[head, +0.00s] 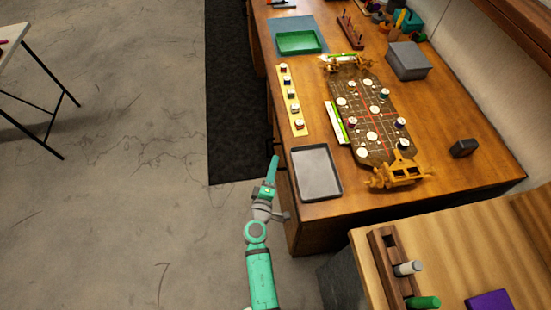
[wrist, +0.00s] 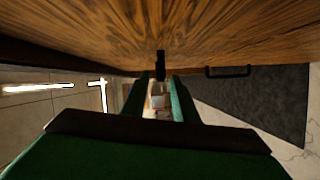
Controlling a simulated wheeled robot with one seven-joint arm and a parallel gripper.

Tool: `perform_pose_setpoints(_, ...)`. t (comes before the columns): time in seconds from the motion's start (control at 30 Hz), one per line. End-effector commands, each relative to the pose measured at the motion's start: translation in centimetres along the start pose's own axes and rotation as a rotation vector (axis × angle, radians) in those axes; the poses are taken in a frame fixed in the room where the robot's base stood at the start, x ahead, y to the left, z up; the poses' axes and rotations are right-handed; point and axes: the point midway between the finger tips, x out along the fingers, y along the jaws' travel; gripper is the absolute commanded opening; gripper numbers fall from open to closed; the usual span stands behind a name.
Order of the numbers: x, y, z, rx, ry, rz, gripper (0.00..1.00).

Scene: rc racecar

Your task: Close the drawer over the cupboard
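The wooden desk (head: 320,222) stands in the middle of the head view, with its front side facing left. My gripper (head: 274,161) is beside that front side, near the front left corner. In the wrist view, my gripper (wrist: 156,82) has its two green fingers apart, with nothing visibly held. A dark handle (wrist: 160,65) on the wooden front (wrist: 150,30) shows just beyond the gap between the fingertips; contact cannot be told. A second black handle (wrist: 228,71) is farther right. How far the drawer stands open cannot be told, and the cupboard is not clearly seen.
A grey tray (head: 316,172) lies on the desk near my gripper, beside the car chassis (head: 372,120). A dark mat (head: 236,100) lies along the desk front. Another wooden worktop (head: 450,250) is at lower right. The floor to the left is clear up to a white table (head: 12,40).

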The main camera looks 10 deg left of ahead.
Motion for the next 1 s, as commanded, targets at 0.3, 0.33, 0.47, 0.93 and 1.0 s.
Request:
perform_pose_setpoints(0.3, -5.2, 0.0, 0.1, 0.000, -0.001, -0.001, 0.26)
perform_pose_setpoints(0.33, -5.5, 0.0, 0.1, -0.001, -0.001, 0.000, 0.26)
perform_pose_setpoints(0.47, -6.2, 0.0, 0.1, 0.000, -0.002, 0.001, 0.26)
perform_pose_setpoints(0.93, -6.4, 0.0, 0.1, 0.001, -0.001, 0.001, 0.26)
perform_pose_setpoints(1.0, -6.4, 0.0, 0.1, 0.000, -0.001, 0.001, 0.26)
